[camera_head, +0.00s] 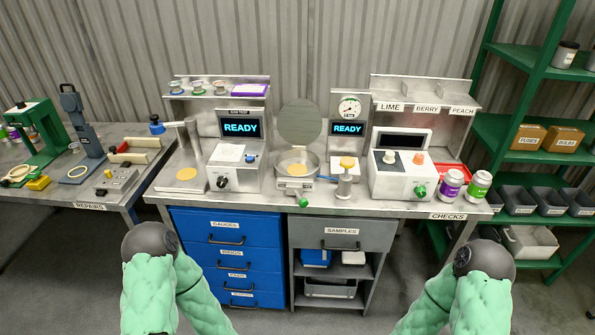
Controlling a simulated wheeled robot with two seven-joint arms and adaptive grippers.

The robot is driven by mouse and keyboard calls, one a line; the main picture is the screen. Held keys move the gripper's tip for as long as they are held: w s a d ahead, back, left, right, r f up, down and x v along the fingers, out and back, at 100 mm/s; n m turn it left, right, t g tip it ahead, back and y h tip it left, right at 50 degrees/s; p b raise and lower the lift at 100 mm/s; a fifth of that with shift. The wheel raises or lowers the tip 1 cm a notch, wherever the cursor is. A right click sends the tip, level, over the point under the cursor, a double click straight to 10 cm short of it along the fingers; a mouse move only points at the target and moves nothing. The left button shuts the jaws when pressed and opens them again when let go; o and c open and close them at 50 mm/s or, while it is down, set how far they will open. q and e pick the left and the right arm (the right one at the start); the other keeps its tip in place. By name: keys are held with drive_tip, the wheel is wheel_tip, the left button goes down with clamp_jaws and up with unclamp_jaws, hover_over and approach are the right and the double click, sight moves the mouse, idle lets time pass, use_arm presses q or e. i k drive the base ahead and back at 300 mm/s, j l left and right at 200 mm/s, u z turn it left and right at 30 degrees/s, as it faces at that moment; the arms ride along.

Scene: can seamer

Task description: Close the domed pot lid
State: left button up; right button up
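A metal pot (284,171) stands at the middle of the workbench, open at the top, with a yellowish round patch inside. A round grey lid (300,121) stands upright behind the pot, apparently tilted back on its rear edge; its dome shape is hard to make out. A small fitting with a green knob (303,202) is at the pot's front. Both my arms show only as green-sleeved links with dark rounded joints at the bottom left and bottom right, well short of the pot. Neither gripper is in view.
A READY display (240,128) stands left of the lid, and a gauge unit (348,125) stands right. A small metal post with a yellow top (346,164) is close to the pot's right. A white control box (402,175) and two jars are farther right. Drawers (228,250) are below.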

sight(299, 121)
drive_tip(key=i+l+z, duration=0.25)
drive_tip(key=i, duration=0.3)
drive_tip(key=i+z, duration=0.2)
drive_tip(key=i, duration=0.35)
